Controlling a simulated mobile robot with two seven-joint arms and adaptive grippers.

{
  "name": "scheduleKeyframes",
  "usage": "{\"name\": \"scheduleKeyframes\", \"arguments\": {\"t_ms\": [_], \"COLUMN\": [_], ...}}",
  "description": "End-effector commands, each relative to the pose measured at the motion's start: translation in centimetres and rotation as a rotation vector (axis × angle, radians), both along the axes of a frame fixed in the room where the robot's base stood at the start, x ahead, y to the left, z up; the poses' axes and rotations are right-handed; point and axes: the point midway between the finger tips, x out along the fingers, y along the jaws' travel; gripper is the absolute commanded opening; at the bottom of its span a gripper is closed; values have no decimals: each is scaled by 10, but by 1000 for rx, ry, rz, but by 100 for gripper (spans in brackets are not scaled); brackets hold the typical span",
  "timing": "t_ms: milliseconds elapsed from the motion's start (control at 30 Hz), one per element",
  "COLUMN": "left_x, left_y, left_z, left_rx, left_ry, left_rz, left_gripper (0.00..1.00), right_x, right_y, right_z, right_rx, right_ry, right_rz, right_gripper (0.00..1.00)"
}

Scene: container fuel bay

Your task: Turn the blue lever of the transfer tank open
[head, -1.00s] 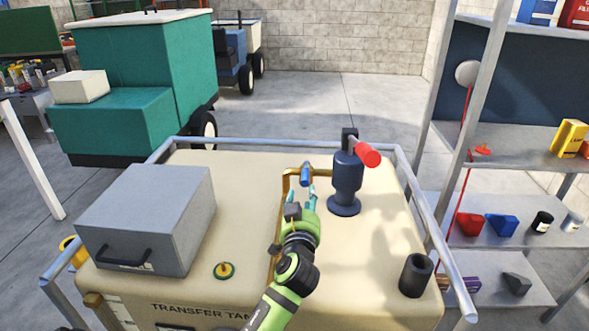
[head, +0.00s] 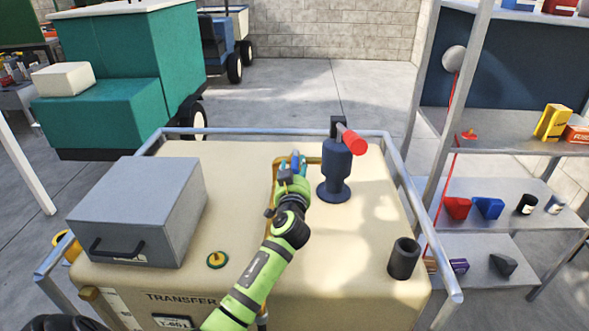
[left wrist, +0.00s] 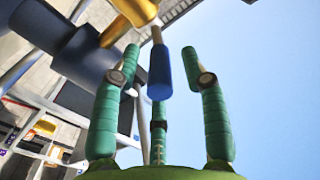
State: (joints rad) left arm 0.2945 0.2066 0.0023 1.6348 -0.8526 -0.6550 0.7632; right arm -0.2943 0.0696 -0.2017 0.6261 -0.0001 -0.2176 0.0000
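The cream transfer tank (head: 330,240) fills the lower middle of the head view, with a brass pipe (head: 313,159) on its top. The blue lever (head: 295,161) at this pipe is mostly hidden by my left gripper (head: 291,164). In the left wrist view the blue lever (left wrist: 160,70) hangs from a brass fitting (left wrist: 136,10). There my left gripper (left wrist: 161,52) has its green fingers spread, with the lever between the tips and visible gaps on both sides. My right gripper is not in view.
A dark blue hand pump (head: 335,170) with a red grip (head: 353,141) stands just right of the pipe. A grey box (head: 140,210) sits on the tank's left, a dark cup (head: 403,258) at right. A metal rail (head: 425,225) borders the top.

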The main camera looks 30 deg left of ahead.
Motion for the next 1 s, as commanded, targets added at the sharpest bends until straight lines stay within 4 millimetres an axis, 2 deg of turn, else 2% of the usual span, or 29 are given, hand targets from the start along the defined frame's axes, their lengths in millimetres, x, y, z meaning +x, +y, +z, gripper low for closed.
{"name": "scheduleKeyframes", "arguments": {"t_ms": [33,100,467,667,1000], "left_x": [0,0,-2,-7,-15], "left_y": [0,0,2,11,38], "left_z": [0,0,1,4,4], "left_rx": [0,1,3,5,9], "left_ry": [0,1,1,3,6], "left_rz": [0,0,-19,-105,-362], "left_gripper": [25,0,0,0,0], "right_x": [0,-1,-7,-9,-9], "right_y": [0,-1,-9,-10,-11], "right_z": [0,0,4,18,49], "right_rx": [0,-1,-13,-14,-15], "right_ry": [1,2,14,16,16], "right_rz": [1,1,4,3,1], "right_gripper": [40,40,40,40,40]}}
